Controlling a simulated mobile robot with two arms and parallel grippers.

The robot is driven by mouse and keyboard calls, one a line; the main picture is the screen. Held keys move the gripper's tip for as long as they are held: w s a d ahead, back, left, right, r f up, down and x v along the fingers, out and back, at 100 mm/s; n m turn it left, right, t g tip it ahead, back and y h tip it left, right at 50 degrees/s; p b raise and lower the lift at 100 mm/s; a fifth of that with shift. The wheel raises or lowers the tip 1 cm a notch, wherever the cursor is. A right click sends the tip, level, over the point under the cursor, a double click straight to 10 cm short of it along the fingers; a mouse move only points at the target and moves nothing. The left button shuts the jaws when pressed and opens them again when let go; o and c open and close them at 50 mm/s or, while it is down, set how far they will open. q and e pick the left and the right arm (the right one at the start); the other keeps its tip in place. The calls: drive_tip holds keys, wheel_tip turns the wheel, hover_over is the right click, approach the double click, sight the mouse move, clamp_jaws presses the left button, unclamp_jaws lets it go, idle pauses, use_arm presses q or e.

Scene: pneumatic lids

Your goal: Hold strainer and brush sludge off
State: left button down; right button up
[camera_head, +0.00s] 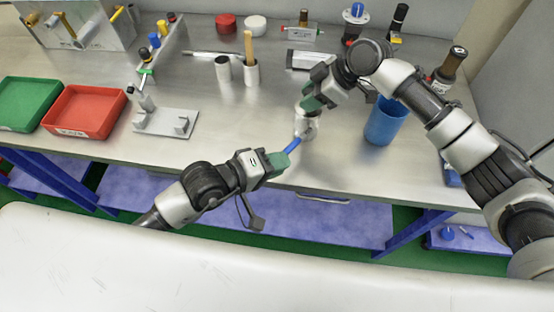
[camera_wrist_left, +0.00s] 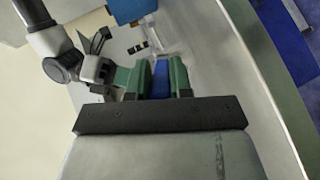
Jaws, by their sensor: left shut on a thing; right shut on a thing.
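The strainer (camera_head: 308,126) is a small pale metallic cylinder above the front part of the bench. My right gripper (camera_head: 311,103), with green fingertips, is shut on it from above. My left gripper (camera_head: 277,161) is shut on a brush with a blue handle (camera_head: 292,145), which slants up to the right toward the strainer. The brush's far end is at the strainer's lower left; I cannot tell whether they touch. In the left wrist view the blue handle (camera_wrist_left: 160,80) sits between my green fingers. The bristles and any sludge are too small to make out.
A blue cup (camera_head: 384,122) stands right of the strainer. A grey fixture block (camera_head: 165,123), a red tray (camera_head: 84,109) and a green tray (camera_head: 27,103) are to the left. Two metal cups (camera_head: 251,75) and a brown bottle (camera_head: 451,66) stand farther back. The front bench around the strainer is clear.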

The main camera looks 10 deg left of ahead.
use_arm(q)
drive_tip(key=shift+f, duration=0.1)
drive_tip(key=shift+w+f, duration=0.1)
drive_tip(key=shift+f, duration=0.4)
drive_tip(key=shift+f, duration=0.15)
drive_tip(key=shift+f, duration=0.45)
drive_tip(key=shift+f, duration=0.2)
drive_tip(key=shift+f, duration=0.4)
drive_tip(key=shift+r, duration=0.1)
drive_tip(key=shift+a+r, duration=0.15)
drive_tip(key=shift+r, duration=0.4)
drive_tip(key=shift+r, duration=0.2)
